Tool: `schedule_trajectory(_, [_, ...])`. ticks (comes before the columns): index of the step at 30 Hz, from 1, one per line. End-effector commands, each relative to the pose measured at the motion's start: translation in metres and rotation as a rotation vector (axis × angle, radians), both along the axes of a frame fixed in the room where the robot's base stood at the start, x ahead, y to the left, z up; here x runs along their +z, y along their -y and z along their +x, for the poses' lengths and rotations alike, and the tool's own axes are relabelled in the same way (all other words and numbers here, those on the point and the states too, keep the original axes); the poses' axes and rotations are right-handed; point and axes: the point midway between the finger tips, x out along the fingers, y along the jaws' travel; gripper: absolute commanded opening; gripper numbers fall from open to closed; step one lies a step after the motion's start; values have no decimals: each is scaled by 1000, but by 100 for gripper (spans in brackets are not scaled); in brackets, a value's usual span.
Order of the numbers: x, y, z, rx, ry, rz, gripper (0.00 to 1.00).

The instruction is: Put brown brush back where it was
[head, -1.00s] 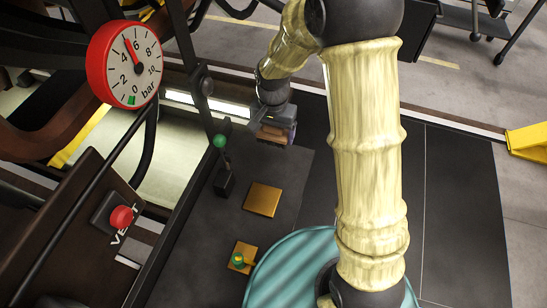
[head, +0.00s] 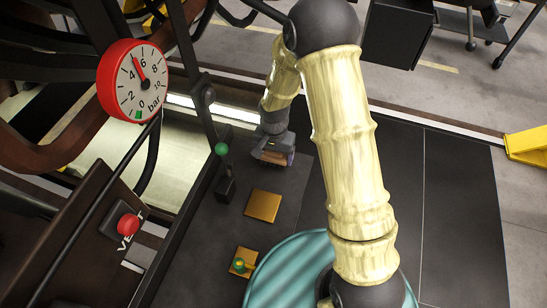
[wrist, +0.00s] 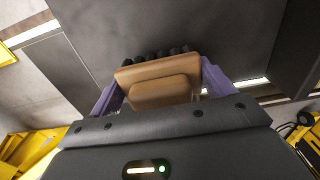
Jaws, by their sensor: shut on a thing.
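The brown brush (wrist: 158,80) is between the two purple fingers of my gripper (wrist: 163,92) in the wrist view, its dark bristles pointing away from the gripper body. In the head view my gripper (head: 274,155) is at the end of the bamboo-like arm, above the dark floor plate, with the brown brush (head: 275,157) partly hidden under it. An orange-brown square plate (head: 263,205) lies on the dark surface just below the gripper in the picture, apart from the brush. A second, smaller square (head: 243,261) carries a green and yellow fitting.
A lever with a green knob (head: 221,149) stands left of the gripper. A red pressure gauge (head: 134,80) and a red vent button (head: 128,225) are at the left. A teal round surface (head: 290,265) is at the bottom. Dark floor at right is clear.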

Motion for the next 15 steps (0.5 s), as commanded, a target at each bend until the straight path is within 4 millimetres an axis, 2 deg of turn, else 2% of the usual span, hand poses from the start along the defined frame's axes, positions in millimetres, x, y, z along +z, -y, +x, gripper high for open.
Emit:
schedule_trajectory(6, [-23, -2, -1, 5, -1, -1, 57])
schedule_trajectory(15, [-27, -2, 0, 4, 1, 1, 57])
